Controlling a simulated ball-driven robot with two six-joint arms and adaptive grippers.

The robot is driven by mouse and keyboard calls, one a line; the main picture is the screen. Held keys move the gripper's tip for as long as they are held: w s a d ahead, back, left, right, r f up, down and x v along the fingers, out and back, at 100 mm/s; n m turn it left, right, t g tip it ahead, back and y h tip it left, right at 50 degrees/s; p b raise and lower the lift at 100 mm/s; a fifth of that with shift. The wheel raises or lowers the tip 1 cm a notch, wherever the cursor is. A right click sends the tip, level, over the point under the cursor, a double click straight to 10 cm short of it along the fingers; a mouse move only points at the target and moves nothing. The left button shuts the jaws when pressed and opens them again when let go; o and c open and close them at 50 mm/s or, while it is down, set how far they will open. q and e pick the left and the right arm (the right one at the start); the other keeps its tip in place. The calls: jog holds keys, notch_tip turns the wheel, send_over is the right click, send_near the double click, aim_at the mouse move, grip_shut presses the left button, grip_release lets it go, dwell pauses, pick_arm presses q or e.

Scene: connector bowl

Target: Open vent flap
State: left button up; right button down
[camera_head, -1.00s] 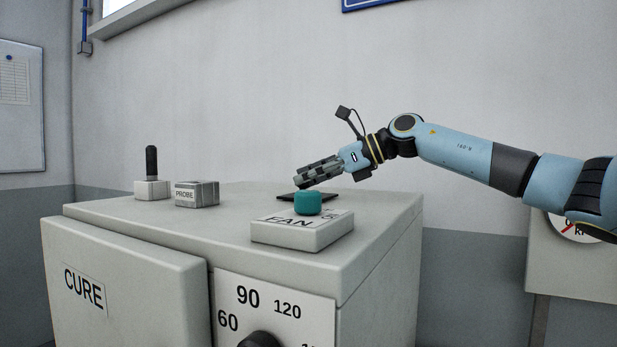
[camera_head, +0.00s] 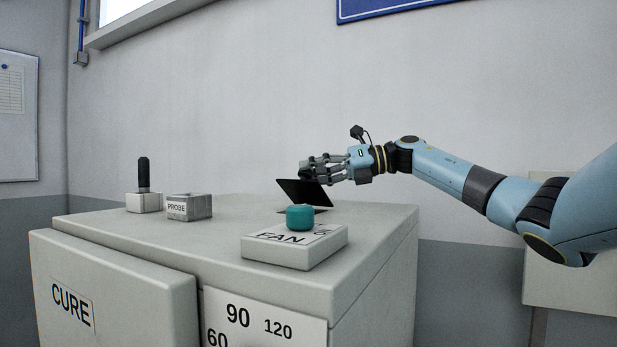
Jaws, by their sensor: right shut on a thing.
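The vent flap (camera_head: 301,193) is a thin black plate on top of the grey cabinet, behind the teal fan knob. It stands tilted up from the cabinet top, with a dark patch showing beneath it. My right gripper (camera_head: 308,172) is at the flap's raised upper edge, its fingers shut on it. The exact grip at the fingertips is small and hard to make out. My left gripper is not in view.
The teal knob (camera_head: 300,217) sits on the FAN block (camera_head: 293,248) in front of the flap. The PROBE box (camera_head: 189,207) and a black-handled lever (camera_head: 143,175) stand at the left. The cabinet top (camera_head: 235,217) between them is clear. A wall rises behind.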

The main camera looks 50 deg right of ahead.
jog(key=shift+w+d+r+m+t+y, duration=0.15)
jog(key=shift+d+m+y, duration=0.2)
jog(key=shift+d+m, duration=0.25)
jog(key=shift+w+d+r+m+t+y, duration=0.15)
jog(key=shift+d+m+y, duration=0.25)
jog(key=shift+m, duration=0.2)
jog(key=shift+w+d+m+t+b, duration=0.2)
jog(key=shift+d+m+t+b, duration=0.1)
jog(key=shift+d+m+b, duration=0.35)
jog(key=m, duration=0.1)
jog(key=d+m+b, duration=0.1)
jog(key=d+m+t+y+b, duration=0.1)
jog(key=shift+w+d+f, duration=0.1)
jog(key=shift+w+f, duration=0.2)
jog(key=shift+f, duration=0.05)
jog(key=shift+w+d+f+b, duration=0.1)
jog(key=shift+d+b, duration=0.3)
jog(key=shift+b, duration=0.4)
jog(key=shift+d, duration=0.1)
jog(key=shift+f, duration=0.1)
jog(key=c, duration=1.4)
grip_release()
jog(key=o, duration=0.4)
jog(key=shift+d+f, duration=0.1)
jog(key=shift+d, duration=0.1)
